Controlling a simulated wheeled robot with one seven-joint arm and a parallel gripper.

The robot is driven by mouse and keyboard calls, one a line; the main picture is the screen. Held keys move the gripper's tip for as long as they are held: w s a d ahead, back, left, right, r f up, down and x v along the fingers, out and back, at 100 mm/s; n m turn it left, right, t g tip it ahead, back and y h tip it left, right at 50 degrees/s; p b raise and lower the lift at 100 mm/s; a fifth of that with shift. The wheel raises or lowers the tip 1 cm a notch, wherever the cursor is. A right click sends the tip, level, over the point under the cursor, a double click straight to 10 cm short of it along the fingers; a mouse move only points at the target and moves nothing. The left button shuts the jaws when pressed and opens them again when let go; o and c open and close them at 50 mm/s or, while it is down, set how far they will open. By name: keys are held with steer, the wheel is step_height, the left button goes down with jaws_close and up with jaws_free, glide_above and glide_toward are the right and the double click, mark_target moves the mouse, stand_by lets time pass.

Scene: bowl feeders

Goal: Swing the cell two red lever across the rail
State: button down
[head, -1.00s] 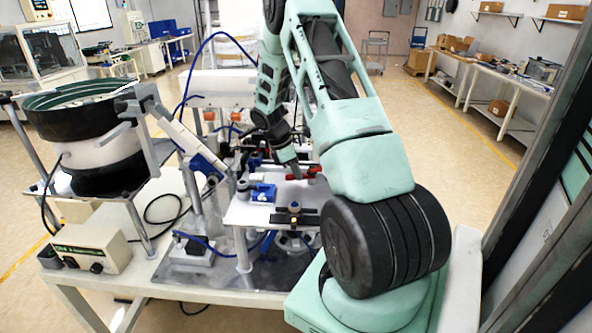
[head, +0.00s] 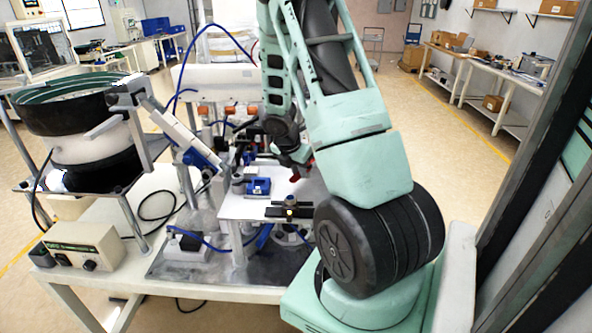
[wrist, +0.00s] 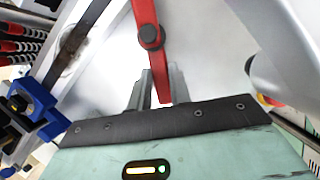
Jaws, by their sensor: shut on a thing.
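The red lever (wrist: 150,38) hangs down from the top middle of the wrist view, with a dark round bolt on it. Its lower end passes between the two grey fingers of my gripper (wrist: 159,92), which are shut on it. In the head view a small red part of the lever (head: 295,178) shows above the white plate. My gripper is close by there, at the right side of the plate, mostly hidden behind my own arm. The rail cannot be made out clearly.
A bowl feeder (head: 75,110) is at the left. A blue fitting (wrist: 38,108) lies left of my gripper.

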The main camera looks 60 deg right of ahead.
steer(key=shift+s+n, duration=0.1)
steer(key=shift+n, duration=0.2)
stand_by(0.4)
steer(key=c, duration=1.3)
jaws_free()
steer(key=shift+r, duration=0.15)
steer(key=v, duration=0.5)
steer(key=p+v, duration=0.1)
steer(key=v, duration=1.1)
steer(key=shift+s+a, duration=0.15)
steer(key=shift+s, duration=0.05)
